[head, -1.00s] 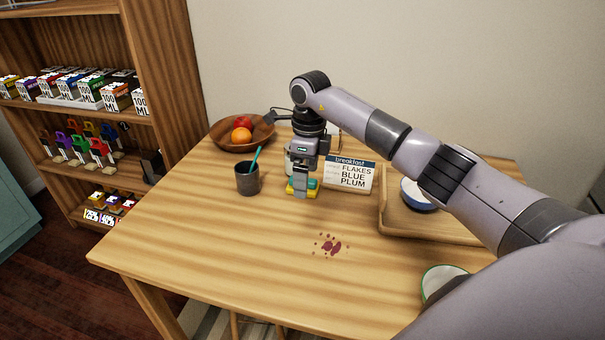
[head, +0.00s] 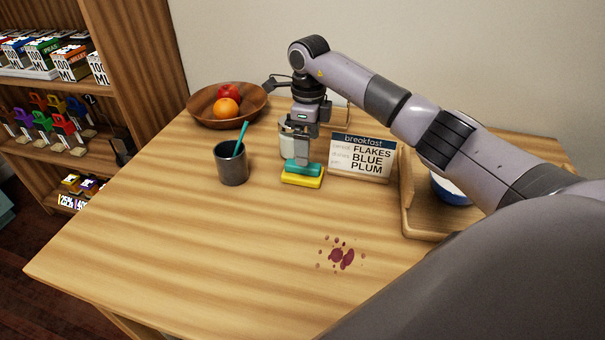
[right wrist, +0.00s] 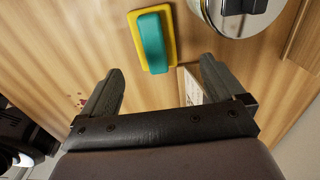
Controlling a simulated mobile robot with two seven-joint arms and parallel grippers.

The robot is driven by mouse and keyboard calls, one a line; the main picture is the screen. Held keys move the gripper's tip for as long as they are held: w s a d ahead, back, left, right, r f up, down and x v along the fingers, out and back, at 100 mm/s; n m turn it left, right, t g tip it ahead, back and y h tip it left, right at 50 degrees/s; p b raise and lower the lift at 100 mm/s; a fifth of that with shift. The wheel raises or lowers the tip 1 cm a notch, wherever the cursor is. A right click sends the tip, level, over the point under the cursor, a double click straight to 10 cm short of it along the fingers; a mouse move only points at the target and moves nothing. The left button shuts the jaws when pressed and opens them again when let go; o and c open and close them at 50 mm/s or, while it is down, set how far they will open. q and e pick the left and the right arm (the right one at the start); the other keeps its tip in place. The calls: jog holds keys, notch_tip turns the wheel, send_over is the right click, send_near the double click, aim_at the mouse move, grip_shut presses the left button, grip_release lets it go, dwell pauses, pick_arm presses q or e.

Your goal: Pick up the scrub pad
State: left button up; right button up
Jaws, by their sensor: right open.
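The scrub pad (head: 303,179) is a yellow slab with a teal grip on top, lying flat on the wooden table. It also shows in the right wrist view (right wrist: 152,41), ahead of the fingertips. My right gripper (head: 303,157) points down just above and behind the pad in the head view. In the right wrist view its two fingers (right wrist: 162,70) are spread apart with nothing held between them. Whether a fingertip touches the pad is unclear. My left gripper is not in view.
A dark cup (head: 231,165) with a teal stick stands left of the pad. A breakfast sign (head: 362,157) is close on the right, a pale jar (head: 287,143) behind. A fruit bowl (head: 200,112), a wooden tray (head: 407,205) and a red stain (head: 342,256) are also on the table.

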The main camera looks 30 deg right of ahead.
aim_at(303, 171)
jog(key=f, duration=0.4)
jog(key=a+f, duration=0.1)
jog(key=f, duration=0.1)
jog(key=shift+f, duration=0.4)
jog(key=c, duration=1.1)
